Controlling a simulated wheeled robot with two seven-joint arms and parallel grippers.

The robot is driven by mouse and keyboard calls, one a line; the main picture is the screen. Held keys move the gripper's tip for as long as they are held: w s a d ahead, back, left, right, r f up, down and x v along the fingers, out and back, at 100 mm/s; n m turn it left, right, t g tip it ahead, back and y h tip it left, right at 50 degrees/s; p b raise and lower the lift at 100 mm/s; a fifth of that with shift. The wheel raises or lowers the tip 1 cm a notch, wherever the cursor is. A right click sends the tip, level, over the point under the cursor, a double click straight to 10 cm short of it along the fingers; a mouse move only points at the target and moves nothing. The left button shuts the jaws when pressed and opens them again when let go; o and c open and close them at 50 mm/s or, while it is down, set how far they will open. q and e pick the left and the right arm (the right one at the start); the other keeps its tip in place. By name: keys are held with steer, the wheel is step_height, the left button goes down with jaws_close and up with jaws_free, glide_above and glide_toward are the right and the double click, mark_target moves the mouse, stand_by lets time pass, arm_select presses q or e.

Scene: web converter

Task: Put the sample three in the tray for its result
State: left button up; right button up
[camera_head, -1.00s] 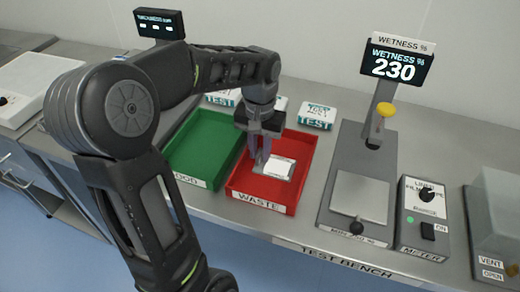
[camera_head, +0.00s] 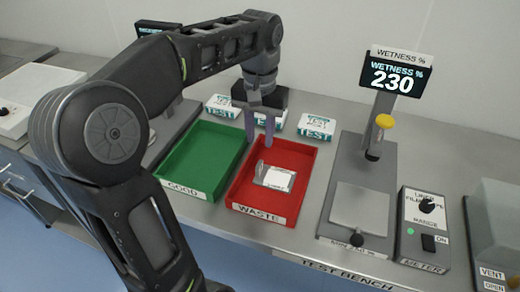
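A white sample (camera_head: 279,178) with a small grey upright tab lies in the red tray labelled WASTE (camera_head: 303,160). The green tray labelled GOOD (camera_head: 190,165) stands to its left and is empty. My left gripper (camera_head: 260,143) is above the back part of the red tray, behind and higher than the sample. Its two fingers are apart with nothing visible between them. My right gripper is not in view.
The wetness meter display (camera_head: 395,79) reads 230, above a tester with an empty square plate (camera_head: 359,208). White TEST packs (camera_head: 316,127) stand behind the trays. A meter box (camera_head: 424,229) stands at the right.

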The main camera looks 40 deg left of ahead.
arm_select(q)
steer(key=shift+r+p, duration=0.75)
steer(key=shift+r, duration=0.65)
